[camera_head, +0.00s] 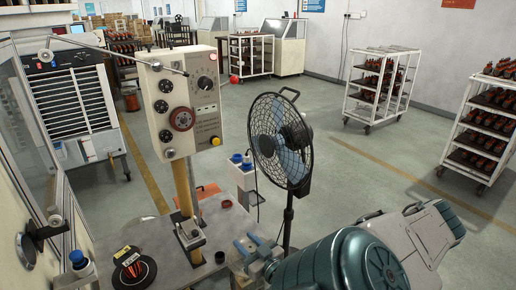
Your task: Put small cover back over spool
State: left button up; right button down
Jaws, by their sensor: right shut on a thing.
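My right gripper (247,252), blue and grey, is low in the head view at the right edge of the bench, at the end of my teal arm. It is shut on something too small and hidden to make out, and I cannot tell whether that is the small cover. A black disc with a red and yellow centre (133,272) lies on the bench at the left. A small dark red round piece (226,204) lies near the back right of the bench. I cannot identify the spool for certain. My left gripper is not in view.
A grey control box (180,105) with dials stands on a yellow post above the bench (215,240). A black pedestal fan (282,140) stands behind my right gripper. A white box with blue caps (243,175) is beside the fan. Shelf carts stand farther right on open floor.

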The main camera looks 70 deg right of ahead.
jog(key=shift+w+a+r+b, duration=0.95)
jog(key=shift+w+a+b, duration=2.25)
jog(key=shift+a, duration=2.85)
jog(key=shift+w+a+r+b, duration=0.95)
jog(key=shift+w+a+b, duration=1.25)
jog(key=shift+w+a, duration=2.85)
jog(key=w+a+b+x, duration=0.15)
jog(key=b+x, duration=0.35)
jog(key=x, duration=2.6)
pick_arm(q)
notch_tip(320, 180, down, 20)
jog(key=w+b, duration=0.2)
jog(key=b, duration=0.3)
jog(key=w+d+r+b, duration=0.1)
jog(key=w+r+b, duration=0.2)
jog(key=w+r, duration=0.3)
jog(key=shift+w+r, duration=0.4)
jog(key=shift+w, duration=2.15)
pick_arm(e)
notch_tip(320, 180, down, 9)
jog(key=shift+a+f, duration=0.15)
jog(key=shift+a, duration=0.1)
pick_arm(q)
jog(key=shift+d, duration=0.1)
pick_arm(e)
jog(key=shift+w, duration=0.1)
